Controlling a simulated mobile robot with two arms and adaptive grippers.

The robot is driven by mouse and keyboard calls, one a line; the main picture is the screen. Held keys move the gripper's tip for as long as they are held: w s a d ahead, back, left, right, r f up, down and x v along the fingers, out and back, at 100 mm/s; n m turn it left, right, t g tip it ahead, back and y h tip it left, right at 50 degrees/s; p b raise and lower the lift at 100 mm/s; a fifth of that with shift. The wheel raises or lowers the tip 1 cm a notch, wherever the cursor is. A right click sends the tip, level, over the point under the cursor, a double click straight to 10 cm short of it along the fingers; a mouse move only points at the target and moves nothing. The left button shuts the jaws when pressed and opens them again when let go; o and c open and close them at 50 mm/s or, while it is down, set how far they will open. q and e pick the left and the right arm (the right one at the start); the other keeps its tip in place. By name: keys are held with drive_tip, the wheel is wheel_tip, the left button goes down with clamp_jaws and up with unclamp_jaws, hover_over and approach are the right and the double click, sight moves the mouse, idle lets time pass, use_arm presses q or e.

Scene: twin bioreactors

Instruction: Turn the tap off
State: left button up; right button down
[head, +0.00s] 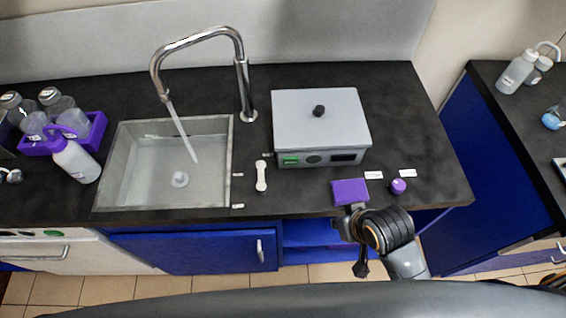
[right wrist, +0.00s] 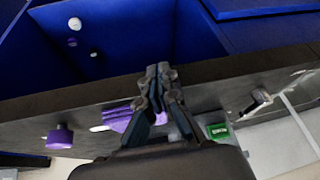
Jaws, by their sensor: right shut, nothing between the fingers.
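The tall chrome tap (head: 242,80) stands behind the sink, and a stream of water (head: 183,130) runs from its spout into the grey sink basin (head: 140,180). A small white lever (head: 261,175) is on the counter just right of the sink; I cannot tell whether it works the tap. My right gripper (head: 361,268) is shut and empty, pointing down in front of the counter edge, well to the right of the lever. It also shows shut in the right wrist view (right wrist: 157,75). My left gripper is not in view.
A grey box with a green display (head: 318,125) stands right of the sink. A purple block (head: 350,192) and a purple knob (head: 397,186) sit near the counter's front edge. Bottles and a purple rack (head: 95,130) are at the left. A second counter (head: 505,110) stands right.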

wheel_tip(320, 180, up, 2)
drive_tip(key=y, duration=0.4)
approach(262, 179)
drive_tip(key=d, duration=0.2)
drive_tip(key=shift+w+d+r+m, duration=0.5)
drive_tip(key=shift+w+d+r, duration=0.15)
drive_tip(key=shift+w+d, duration=0.1)
drive_tip(key=shift+a, duration=0.1)
drive_tip(key=p+x, duration=0.1)
drive_tip(key=x, duration=0.9)
drive_tip(key=shift+w, duration=0.1)
drive_tip(key=shift+p, duration=0.3)
